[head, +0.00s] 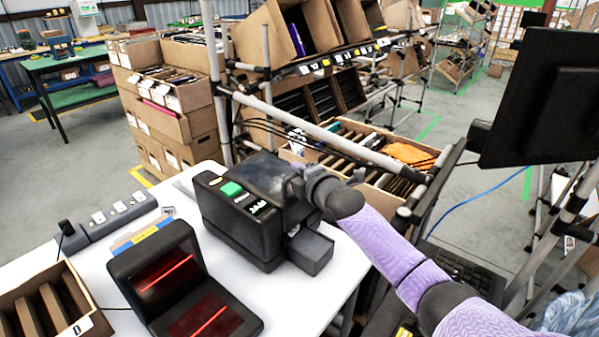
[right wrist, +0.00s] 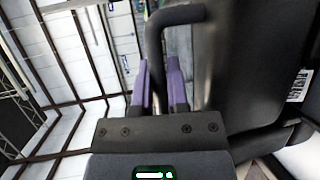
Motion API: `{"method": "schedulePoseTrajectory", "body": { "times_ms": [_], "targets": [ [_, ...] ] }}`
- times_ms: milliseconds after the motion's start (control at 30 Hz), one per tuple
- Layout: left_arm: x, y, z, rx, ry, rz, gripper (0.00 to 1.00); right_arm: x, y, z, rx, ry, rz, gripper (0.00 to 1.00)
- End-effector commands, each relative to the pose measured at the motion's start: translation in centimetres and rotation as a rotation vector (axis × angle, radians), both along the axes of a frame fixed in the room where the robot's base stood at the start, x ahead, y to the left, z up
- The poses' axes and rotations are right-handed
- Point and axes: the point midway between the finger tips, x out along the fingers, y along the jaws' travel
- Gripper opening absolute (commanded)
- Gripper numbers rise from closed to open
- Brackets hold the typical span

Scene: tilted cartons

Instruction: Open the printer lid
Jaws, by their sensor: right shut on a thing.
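The black printer (head: 245,215) stands on the white table, with a green button and a small display on its front. Its dark lid (head: 268,172) is on top; I cannot tell whether it is raised at all. My right gripper (head: 300,186) is at the lid's right side, its fingers mostly hidden by the wrist in the head view. In the right wrist view, the purple fingers of my right gripper (right wrist: 158,85) are shut on a black curved handle (right wrist: 174,16) beside the printer's dark body (right wrist: 252,70). My left gripper is not in view.
A black scanner (head: 185,285) with red lines stands front left of the printer, near a carton (head: 52,305). A power strip (head: 110,222) lies behind them. A monitor (head: 540,95) stands at the right. Tilted cartons fill a rack (head: 330,130) behind.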

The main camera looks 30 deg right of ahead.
Motion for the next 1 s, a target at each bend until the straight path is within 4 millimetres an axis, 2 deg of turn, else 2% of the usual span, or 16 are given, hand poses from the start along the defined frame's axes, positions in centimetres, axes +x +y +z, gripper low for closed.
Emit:
{"method": "schedulePoseTrajectory", "body": {
  "times_ms": [167, 267, 400, 533, 667, 1000],
  "targets": [
    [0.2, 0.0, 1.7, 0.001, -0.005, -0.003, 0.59, 0.3, 0.1, 1.4, -0.016, 0.038, 0.0, 0.0],
    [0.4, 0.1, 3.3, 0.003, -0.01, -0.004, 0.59, 0.8, 0.2, 2.8, -0.033, 0.085, 0.0, 0.0],
    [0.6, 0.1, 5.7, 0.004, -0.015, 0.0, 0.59, 1.8, 0.5, 4.8, -0.066, 0.177, -0.001, 0.0],
    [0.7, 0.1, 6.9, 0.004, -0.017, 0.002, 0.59, 3.0, 1.0, 6.2, -0.098, 0.27, -0.001, 0.0],
    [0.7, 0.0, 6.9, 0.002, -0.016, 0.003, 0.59, 4.2, 1.4, 7.1, -0.122, 0.348, -0.002, 0.0],
    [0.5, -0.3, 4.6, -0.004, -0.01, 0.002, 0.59, 6.8, 2.4, 8.8, -0.121, 0.345, 0.0, 0.0]
  ]
}}
